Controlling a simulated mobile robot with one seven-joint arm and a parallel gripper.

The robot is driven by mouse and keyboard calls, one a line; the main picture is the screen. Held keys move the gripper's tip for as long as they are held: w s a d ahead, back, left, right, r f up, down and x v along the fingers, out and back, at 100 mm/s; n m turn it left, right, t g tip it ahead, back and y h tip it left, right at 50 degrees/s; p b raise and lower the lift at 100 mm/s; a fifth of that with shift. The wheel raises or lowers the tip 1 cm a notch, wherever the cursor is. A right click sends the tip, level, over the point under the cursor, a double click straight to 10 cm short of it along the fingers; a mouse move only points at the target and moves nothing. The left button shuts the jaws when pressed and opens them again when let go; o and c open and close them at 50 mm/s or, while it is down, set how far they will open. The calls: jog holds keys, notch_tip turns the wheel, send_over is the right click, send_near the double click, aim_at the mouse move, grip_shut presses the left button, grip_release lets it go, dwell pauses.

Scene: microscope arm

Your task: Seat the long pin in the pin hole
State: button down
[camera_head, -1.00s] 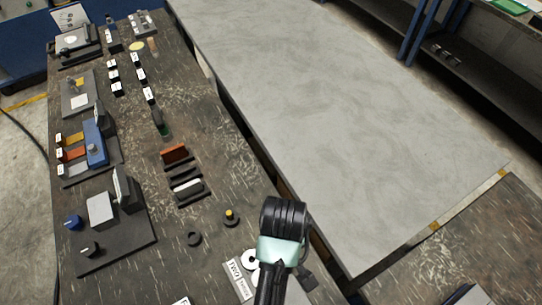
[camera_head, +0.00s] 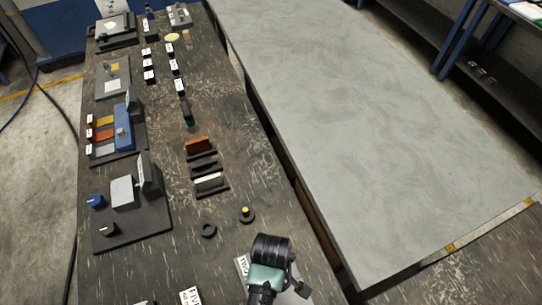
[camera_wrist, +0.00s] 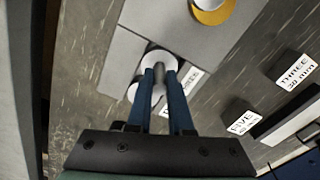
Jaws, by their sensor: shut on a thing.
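In the wrist view, the two blue fingers of my gripper (camera_wrist: 159,82) are close together on a short grey cylindrical piece (camera_wrist: 159,70), which looks like the pin. Its lower end is hidden by perspective. Beyond the fingertips, two white round pieces (camera_wrist: 154,58) show on a grey plate (camera_wrist: 122,72). I cannot tell whether the pin touches them, and I cannot make out the pin hole. In the head view, my dark and pale-green wrist is at the bottom, and it hides the fingertips and pin.
In the wrist view, a yellow-and-white round part (camera_wrist: 212,8) is at the top, and labels reading THREE (camera_wrist: 297,71) and FIVE (camera_wrist: 241,120) lie at right. In the head view, a black ring (camera_head: 208,230) and yellow-topped peg (camera_head: 245,212) stand nearby. The grey table (camera_head: 370,130) is clear.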

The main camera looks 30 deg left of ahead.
jog(key=shift+f, duration=0.25)
jog(key=shift+f, duration=0.15)
jog(key=c, duration=0.8)
grip_release()
